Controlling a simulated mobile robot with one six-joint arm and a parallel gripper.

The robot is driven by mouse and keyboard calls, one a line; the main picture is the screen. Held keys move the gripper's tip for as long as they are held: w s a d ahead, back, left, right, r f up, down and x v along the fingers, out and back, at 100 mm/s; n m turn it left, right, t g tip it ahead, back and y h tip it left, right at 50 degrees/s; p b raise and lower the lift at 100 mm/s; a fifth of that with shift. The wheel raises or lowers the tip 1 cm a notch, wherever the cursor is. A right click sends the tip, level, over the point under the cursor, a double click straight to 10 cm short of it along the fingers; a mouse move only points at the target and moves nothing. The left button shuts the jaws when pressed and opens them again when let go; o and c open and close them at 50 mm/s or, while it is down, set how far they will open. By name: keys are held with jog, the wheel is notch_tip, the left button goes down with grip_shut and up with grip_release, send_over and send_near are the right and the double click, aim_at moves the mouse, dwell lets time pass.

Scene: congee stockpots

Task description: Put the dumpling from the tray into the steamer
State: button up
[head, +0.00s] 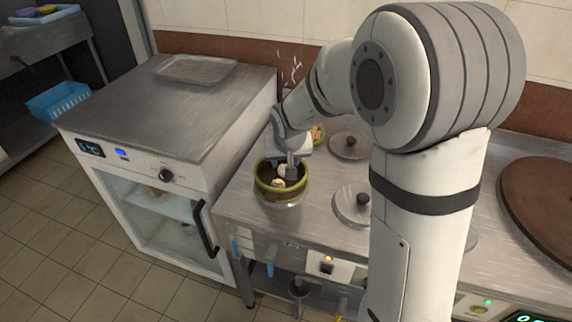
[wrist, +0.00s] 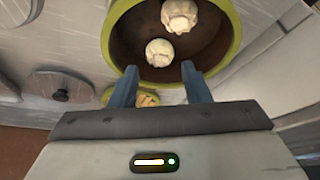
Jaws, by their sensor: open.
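The steamer (head: 268,192) is a round pot with a green rim and brown inside, on the steel counter. It also shows in the wrist view (wrist: 234,30). Two pale dumplings lie inside it: one dumpling (wrist: 160,51) is nearer my fingers and the other dumpling (wrist: 180,15) is farther in. My gripper (head: 292,160) is over the steamer, fingers pointing down into its opening. In the wrist view my gripper (wrist: 158,80) is open, with nothing between the fingertips. The metal tray (head: 195,68) lies on top of the white fridge cabinet and looks empty.
A second green-rimmed pot (head: 317,132) with yellowish contents stands behind the steamer. Lidded pot wells (head: 349,145) and (head: 352,208) lie to the right. The fridge cabinet (head: 150,110) stands at left, its top mostly clear. A blue basket (head: 58,100) is far left.

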jog(key=v, duration=0.7)
jog(key=s+d+g, duration=0.1)
jog(key=s+d, duration=0.2)
jog(key=s, duration=0.4)
jog(key=s+d+g, duration=0.1)
jog(key=s+d, duration=0.3)
jog(key=s, duration=0.3)
jog(key=s+d+r+m, duration=0.1)
jog(key=s+d, duration=0.3)
jog(key=s, duration=0.4)
jog(key=shift+g, duration=0.4)
jog(key=shift+r+p, duration=0.1)
jog(key=shift+p, duration=0.25)
